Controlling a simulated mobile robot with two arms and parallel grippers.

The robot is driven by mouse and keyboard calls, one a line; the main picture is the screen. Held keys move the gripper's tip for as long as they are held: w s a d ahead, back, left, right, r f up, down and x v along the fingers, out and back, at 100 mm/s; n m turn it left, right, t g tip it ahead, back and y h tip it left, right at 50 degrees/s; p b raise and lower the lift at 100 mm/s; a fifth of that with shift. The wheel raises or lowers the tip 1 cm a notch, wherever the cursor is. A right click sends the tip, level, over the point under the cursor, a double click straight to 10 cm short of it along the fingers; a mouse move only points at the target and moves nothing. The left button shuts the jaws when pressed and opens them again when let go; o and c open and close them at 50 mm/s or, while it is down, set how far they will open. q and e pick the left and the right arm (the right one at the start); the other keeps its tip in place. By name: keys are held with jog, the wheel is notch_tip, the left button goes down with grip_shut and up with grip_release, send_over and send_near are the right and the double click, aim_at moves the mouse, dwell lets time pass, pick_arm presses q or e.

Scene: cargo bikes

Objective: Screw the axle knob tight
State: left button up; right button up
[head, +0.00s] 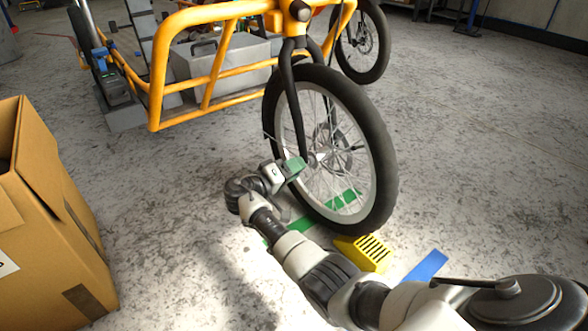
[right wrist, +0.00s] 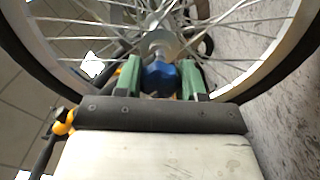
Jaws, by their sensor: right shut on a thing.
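The axle knob (right wrist: 159,78) is blue and sits at the wheel hub (right wrist: 158,45) in the right wrist view, on the axle end. My right gripper (right wrist: 160,80) has its green fingers on either side of the knob and is shut on it. In the head view my right gripper (head: 297,167) is at the front wheel's (head: 385,160) hub, next to the fork (head: 291,95), and hides the knob there. The wheel stands upright in the fork. My left gripper is not in view.
A yellow slotted block (head: 365,252) and a blue strip (head: 425,266) lie on the floor near the wheel. A cardboard box (head: 50,220) stands at the left. The orange cargo frame (head: 215,85) carries a grey case (head: 222,58). The floor at the right is clear.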

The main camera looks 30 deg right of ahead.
jog(key=shift+f, duration=0.1)
dwell(0.5)
jog(key=o, duration=0.9)
jog(key=a+p, duration=0.1)
jog(key=a, duration=0.2)
jog(key=a+p, duration=0.2)
jog(key=a, duration=0.2)
jog(key=s+a+p, duration=0.1)
jog(key=a, duration=0.2)
jog(key=shift+a, duration=0.4)
jog(key=shift+w, duration=0.1)
